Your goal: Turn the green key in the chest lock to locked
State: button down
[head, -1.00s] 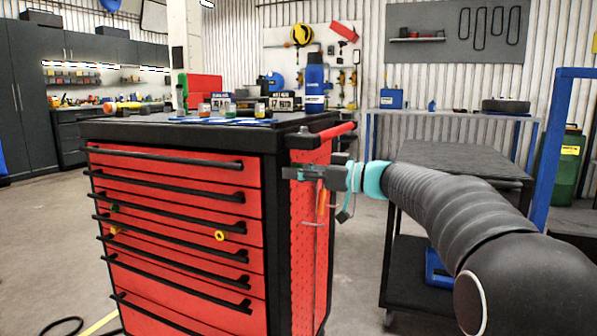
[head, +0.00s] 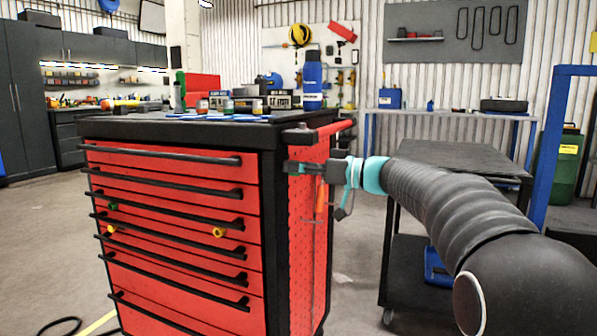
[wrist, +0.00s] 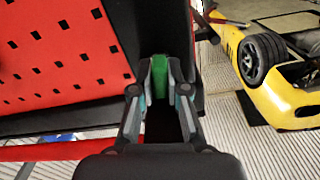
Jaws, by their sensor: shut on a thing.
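The chest is a red tool cabinet with a black top and black corner posts (head: 275,230), left of centre in the head view. My gripper (head: 293,167) is at its front right corner, level with the upper drawers. In the wrist view my gripper (wrist: 160,85) is shut on the green key (wrist: 159,72), which stands between the two fingertips against the black post. The lock behind the key is hidden, and I cannot tell the key's turn angle. In the head view my fingers hide the key.
A red side handle (head: 335,130) juts out just above my gripper. Cans and a blue bottle (head: 312,82) stand on the chest top. A dark cart (head: 440,160) stands to the right. A yellow car (wrist: 290,100) shows in the wrist view.

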jog(key=m+b, duration=0.1)
jog(key=m, duration=0.2)
jog(key=shift+a+m, duration=0.15)
jog(key=shift+m, duration=0.15)
jog(key=m, duration=0.4)
jog(key=shift+r+m, duration=0.1)
jog(key=shift+m, duration=0.2)
jog(key=m+p, duration=0.2)
jog(key=m, duration=0.2)
jog(key=shift+w, duration=0.1)
jog(key=shift+m+p, duration=0.6)
jog(key=shift+m, duration=1.1)
jog(key=c, duration=1.3)
grip_release()
jog(key=shift+o, duration=0.7)
jog(key=shift+a+f, duration=0.15)
jog(key=shift+f, duration=0.05)
